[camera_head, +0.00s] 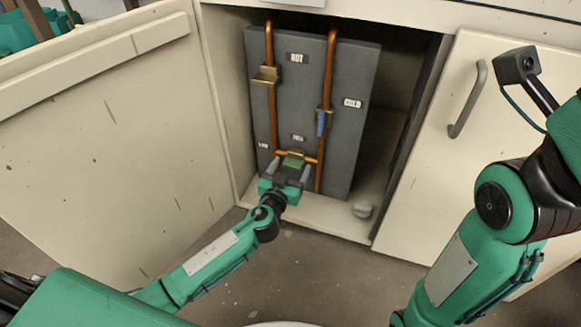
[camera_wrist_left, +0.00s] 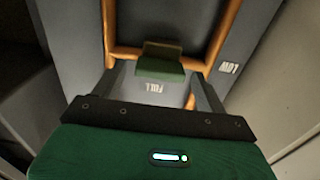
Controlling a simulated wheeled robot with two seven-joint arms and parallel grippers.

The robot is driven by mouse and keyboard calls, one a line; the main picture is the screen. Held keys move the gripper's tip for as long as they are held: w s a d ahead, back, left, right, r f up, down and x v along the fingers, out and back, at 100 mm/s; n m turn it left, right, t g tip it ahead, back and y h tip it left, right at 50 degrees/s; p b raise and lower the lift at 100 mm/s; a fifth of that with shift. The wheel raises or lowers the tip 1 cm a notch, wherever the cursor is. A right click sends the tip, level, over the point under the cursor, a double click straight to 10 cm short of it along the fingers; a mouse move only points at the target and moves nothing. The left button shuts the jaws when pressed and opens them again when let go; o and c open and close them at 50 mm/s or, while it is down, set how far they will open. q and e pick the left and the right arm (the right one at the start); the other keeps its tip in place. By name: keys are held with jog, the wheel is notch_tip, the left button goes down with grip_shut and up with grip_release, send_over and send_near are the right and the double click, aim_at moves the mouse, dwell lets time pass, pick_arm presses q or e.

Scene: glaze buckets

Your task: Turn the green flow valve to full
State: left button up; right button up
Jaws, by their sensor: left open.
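The green flow valve (camera_head: 293,162) sits on the copper cross pipe low on the grey panel, under the FULL label (camera_head: 298,137). A LOW label (camera_head: 263,145) is to its left. In the left wrist view the valve's green handle (camera_wrist_left: 160,67) shows between the fingers, with a brass part behind it. My left gripper (camera_head: 290,174) is open at the valve, one finger on either side of the handle. I cannot tell whether the fingers touch it. My right arm is at the right, but its gripper is not visible.
The panel (camera_head: 345,150) stands inside an open cabinet, with a HOT brass handle (camera_head: 265,76) and a COLD blue handle (camera_head: 321,122) on vertical pipes. Cabinet doors flank it. A small grey object (camera_head: 362,209) lies on the cabinet floor at right.

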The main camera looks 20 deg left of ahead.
pick_arm(q)
jog(key=shift+w, duration=0.15)
jog(key=c, duration=1)
